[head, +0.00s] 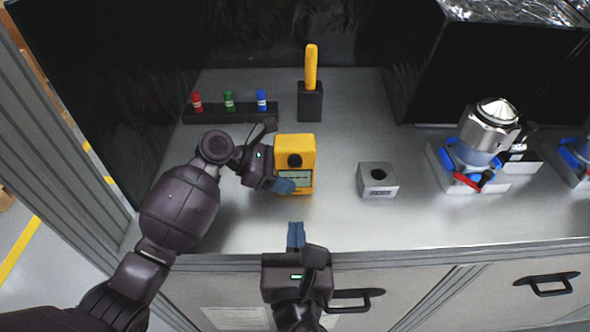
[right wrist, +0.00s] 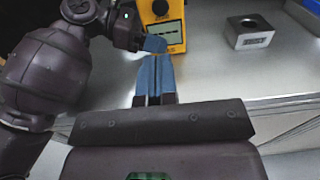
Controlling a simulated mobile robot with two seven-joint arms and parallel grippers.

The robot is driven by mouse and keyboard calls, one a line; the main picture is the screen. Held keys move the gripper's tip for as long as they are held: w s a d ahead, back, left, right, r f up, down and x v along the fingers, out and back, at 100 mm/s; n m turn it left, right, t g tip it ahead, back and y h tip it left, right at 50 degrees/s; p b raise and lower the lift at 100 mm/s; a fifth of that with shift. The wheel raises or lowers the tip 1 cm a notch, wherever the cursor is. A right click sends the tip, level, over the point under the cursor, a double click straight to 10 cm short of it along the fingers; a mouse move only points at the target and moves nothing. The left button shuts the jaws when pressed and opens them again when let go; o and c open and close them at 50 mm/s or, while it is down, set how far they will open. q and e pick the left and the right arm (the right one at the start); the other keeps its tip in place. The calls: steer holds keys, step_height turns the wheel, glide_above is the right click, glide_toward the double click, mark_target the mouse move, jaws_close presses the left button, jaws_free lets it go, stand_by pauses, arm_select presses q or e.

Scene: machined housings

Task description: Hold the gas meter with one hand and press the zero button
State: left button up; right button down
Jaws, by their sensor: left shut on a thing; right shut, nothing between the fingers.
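The gas meter (head: 306,149) is a yellow box with a dark round part and a small grey display, standing on the grey bench. It also shows at the top of the right wrist view (right wrist: 172,27). My left gripper (head: 284,185) is shut on the gas meter from its left side, with a blue fingertip over its lower left front. My right gripper (head: 296,235) is shut and empty at the bench's front edge, below the meter in the picture and apart from it. Its closed blue fingers show in the right wrist view (right wrist: 155,78). I cannot make out the zero button.
A black rack (head: 246,111) with red, green and blue capped vials stands behind on the left. A black block with a yellow handle (head: 311,70) is behind the meter. A grey block with a hole (head: 378,180) and a clamped metal housing (head: 490,125) stand to the right.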

mark_target(295, 163)
steer(key=w, duration=1.4)
steer(key=shift+d+f, duration=0.1)
steer(key=shift+f, duration=0.05)
steer(key=shift+w, duration=0.45)
arm_select(q)
steer(key=shift+o, duration=0.6)
arm_select(e)
steer(key=shift+w+f, duration=0.1)
steer(key=shift+w, duration=0.4)
arm_select(q)
steer(key=shift+s+d, duration=0.1)
steer(key=shift+c, duration=0.6)
arm_select(e)
steer(key=s, duration=1.4)
steer(key=shift+r, duration=0.25)
